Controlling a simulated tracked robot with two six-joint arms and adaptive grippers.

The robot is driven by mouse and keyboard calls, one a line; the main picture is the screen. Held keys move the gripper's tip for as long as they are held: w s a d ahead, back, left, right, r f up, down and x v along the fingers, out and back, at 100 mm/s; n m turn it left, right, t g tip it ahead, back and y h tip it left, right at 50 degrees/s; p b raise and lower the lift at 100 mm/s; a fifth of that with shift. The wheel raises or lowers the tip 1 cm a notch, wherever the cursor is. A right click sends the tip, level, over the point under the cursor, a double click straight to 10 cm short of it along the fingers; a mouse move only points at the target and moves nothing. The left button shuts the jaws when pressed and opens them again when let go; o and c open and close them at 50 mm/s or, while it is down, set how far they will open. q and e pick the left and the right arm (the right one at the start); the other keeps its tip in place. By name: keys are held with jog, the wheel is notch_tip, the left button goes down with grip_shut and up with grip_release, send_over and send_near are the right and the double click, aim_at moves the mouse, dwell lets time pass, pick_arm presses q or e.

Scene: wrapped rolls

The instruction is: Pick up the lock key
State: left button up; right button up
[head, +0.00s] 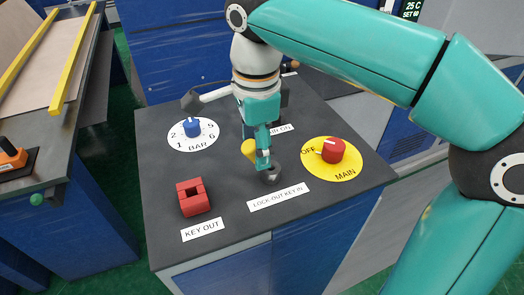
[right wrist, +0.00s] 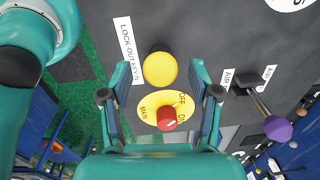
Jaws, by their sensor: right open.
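The lock key appears to be the yellow round-topped piece (right wrist: 160,68) beside the LOCK OUT KEY IN label (right wrist: 130,50). In the head view, a yellow part (head: 248,150) shows beside my right gripper (head: 263,160), which hides much of it. My right gripper (right wrist: 158,74) is open in the right wrist view, with one finger on each side of the yellow top and visible gaps between. I cannot tell the fingers' exact height against the key. My left gripper is not in view.
The red MAIN knob (head: 333,150) sits on a yellow disc close by. A red slotted block (head: 192,197) stands above the KEY OUT label. A blue BAR dial (head: 192,127) is at the back left. A purple-tipped lever (right wrist: 277,129) stands near the AIR labels.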

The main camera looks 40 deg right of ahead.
jog(key=shift+f, duration=0.95)
jog(key=shift+c, duration=0.2)
grip_shut()
jog(key=shift+w+r, duration=0.1)
jog(key=shift+r, duration=0.1)
